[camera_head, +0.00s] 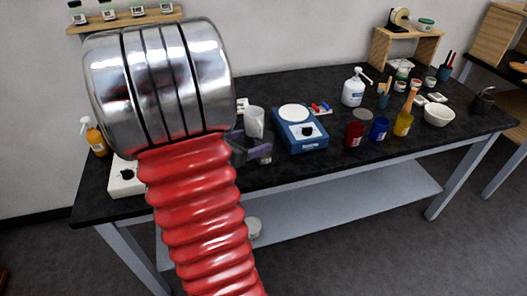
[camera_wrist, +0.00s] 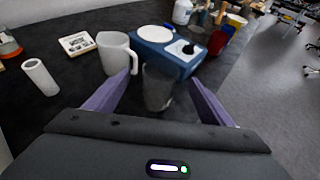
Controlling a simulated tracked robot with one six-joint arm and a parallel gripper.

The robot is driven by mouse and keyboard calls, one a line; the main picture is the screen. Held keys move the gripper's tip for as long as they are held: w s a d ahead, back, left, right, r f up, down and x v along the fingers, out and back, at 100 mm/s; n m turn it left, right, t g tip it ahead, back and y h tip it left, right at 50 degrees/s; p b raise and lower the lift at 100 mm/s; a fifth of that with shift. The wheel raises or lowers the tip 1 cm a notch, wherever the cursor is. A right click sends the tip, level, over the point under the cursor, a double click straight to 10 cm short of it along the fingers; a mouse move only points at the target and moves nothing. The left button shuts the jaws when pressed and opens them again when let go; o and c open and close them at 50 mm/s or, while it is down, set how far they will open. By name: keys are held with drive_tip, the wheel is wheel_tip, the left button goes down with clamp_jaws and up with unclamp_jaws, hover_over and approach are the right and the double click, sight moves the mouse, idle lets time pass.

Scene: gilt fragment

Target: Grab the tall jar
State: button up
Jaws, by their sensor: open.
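A tall, dark see-through jar (camera_wrist: 158,88) stands upright between the fingers of my gripper (camera_wrist: 160,78) in the wrist view. Space shows on both sides of it, and I cannot tell if a finger touches it. The gripper is open, with its two purple fingers spread left and right of the jar. In the head view my gripper (camera_head: 248,150) is mostly hidden behind my red and silver arm. Only a small part of what looks like the jar (camera_head: 265,159) shows there, near the table's front edge.
A white jug (camera_wrist: 113,52) stands just left of the jar, and a blue scale-like device (camera_head: 300,130) lies close behind it. A white cylinder (camera_wrist: 40,77) is farther left. Red (camera_head: 355,134), blue (camera_head: 379,129) and yellow (camera_head: 403,124) containers stand right on the black table (camera_head: 340,168).

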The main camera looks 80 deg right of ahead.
sight(270, 135)
drive_tip(key=shift+x, duration=2.55)
drive_tip(key=shift+s+a, duration=0.1)
drive_tip(key=shift+s, duration=0.05)
drive_tip(key=shift+c, duration=0.6)
drive_tip(key=c, duration=1.3)
drive_tip(key=shift+r, duration=0.15)
drive_tip(key=shift+r, duration=4.8)
